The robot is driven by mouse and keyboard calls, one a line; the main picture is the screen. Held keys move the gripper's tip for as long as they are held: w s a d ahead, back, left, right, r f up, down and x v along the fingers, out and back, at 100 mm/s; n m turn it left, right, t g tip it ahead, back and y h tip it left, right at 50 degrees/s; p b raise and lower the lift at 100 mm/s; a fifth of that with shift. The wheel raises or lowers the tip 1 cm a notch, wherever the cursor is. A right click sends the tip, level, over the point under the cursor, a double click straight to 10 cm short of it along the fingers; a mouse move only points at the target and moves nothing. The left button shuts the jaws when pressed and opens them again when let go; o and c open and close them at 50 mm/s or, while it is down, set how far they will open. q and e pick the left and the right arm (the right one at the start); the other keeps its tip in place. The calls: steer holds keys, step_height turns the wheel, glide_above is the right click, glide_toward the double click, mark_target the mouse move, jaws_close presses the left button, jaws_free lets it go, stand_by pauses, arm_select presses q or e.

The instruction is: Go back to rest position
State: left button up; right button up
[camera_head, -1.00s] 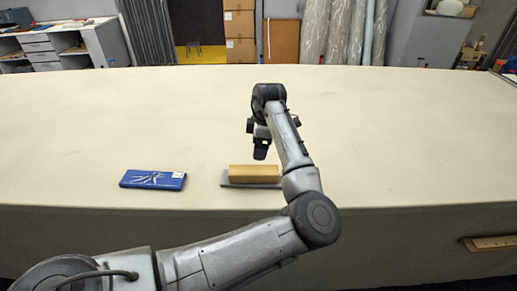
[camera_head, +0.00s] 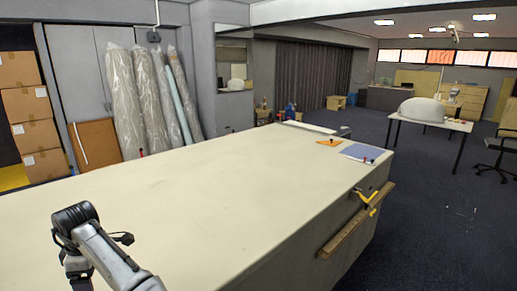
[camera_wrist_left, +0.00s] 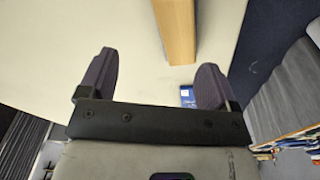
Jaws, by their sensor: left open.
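My left gripper (camera_wrist_left: 156,76) is open in the left wrist view, with its two dark fingers spread apart and nothing held between them. A tan wooden block (camera_wrist_left: 176,28) lies on the pale table beyond the fingertips. A small part of a blue box (camera_wrist_left: 187,92) shows between the fingers, close to the right one; the rest of it is hidden. In the head view my left arm shows at the lower left, over the table (camera_head: 200,190); its finger opening cannot be made out there. My right gripper is in neither view.
A blue-grey sheet (camera_head: 366,152) and an orange piece (camera_head: 328,142) lie at the table's far end. Most of the tabletop in the head view is clear.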

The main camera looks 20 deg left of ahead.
arm_select(q)
step_height(320, 180, up, 18)
steer(key=w+a+m+t+y, duration=0.1)
steer(key=w+m+t+y, duration=0.1)
steer(key=m+t+y, duration=0.5)
steer(key=d+r+m+t+h, duration=0.1)
steer(key=d+m+t+h, duration=0.1)
steer(key=d+m+t, duration=0.9)
steer(key=s+d+f+m+g+h, duration=0.35)
steer(key=d+f, duration=0.55)
steer(key=f, duration=0.3)
steer(key=s+d+f+m+g+h, duration=0.3)
steer(key=s+d+f+m, duration=0.1)
steer(key=d+f, duration=0.75)
steer(key=s+d+f+m+g, duration=0.1)
steer(key=s+f+g, duration=0.7)
steer(key=s+f, duration=1.4)
step_height(320, 180, up, 32)
steer(key=p, duration=3.2)
steer(key=shift+r+t, duration=0.1)
steer(key=shift+t, duration=0.15)
